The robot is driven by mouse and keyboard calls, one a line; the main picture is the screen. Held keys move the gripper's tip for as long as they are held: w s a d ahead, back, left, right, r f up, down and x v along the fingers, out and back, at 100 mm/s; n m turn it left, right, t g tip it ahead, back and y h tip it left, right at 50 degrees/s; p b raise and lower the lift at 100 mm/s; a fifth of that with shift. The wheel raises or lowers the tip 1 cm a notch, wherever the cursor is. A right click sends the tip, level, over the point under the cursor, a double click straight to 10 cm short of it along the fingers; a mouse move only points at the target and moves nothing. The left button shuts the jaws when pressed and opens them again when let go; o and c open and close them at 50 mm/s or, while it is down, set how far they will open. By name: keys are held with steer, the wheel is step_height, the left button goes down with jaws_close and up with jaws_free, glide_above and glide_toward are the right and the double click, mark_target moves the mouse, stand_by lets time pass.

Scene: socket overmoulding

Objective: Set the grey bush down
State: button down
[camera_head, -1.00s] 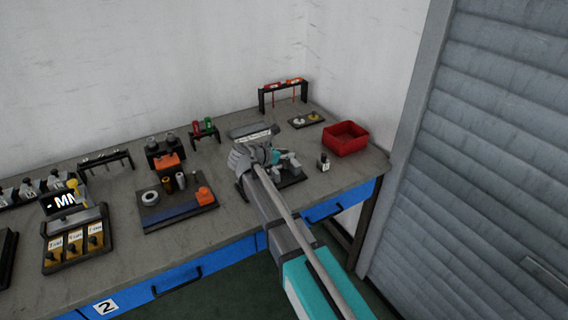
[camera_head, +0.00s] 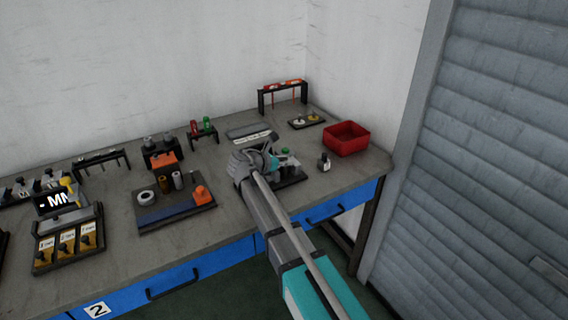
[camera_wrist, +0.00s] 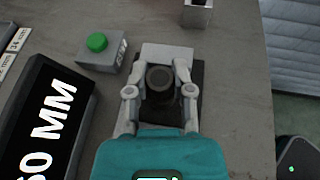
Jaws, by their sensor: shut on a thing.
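The grey bush (camera_wrist: 160,78) shows in the wrist view as a dark grey ring seen from above. My gripper (camera_wrist: 160,92) is shut on it, with one finger at each side. The bush is over or on a dark plate with a light grey block (camera_wrist: 167,52) just behind it. I cannot tell whether its underside touches the plate. In the head view my gripper (camera_head: 268,162) is over the small dark fixture (camera_head: 290,180) on the right part of the bench, and the arm hides the bush.
A box with a green button (camera_wrist: 97,42) and a black display (camera_wrist: 45,120) stand left of my gripper. A small metal holder (camera_wrist: 197,14) is behind. A red bin (camera_head: 346,139) stands right, near the bench edge. A blue-fronted board (camera_head: 175,207) with rings and cylinders lies left.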

steer(key=shift+f, duration=0.15)
steer(key=shift+c, duration=2.4)
jaws_free()
steer(key=shift+r, duration=0.25)
steer(key=p+v, duration=0.4)
steer(key=v, duration=0.8)
steer(key=shift+p, duration=0.3)
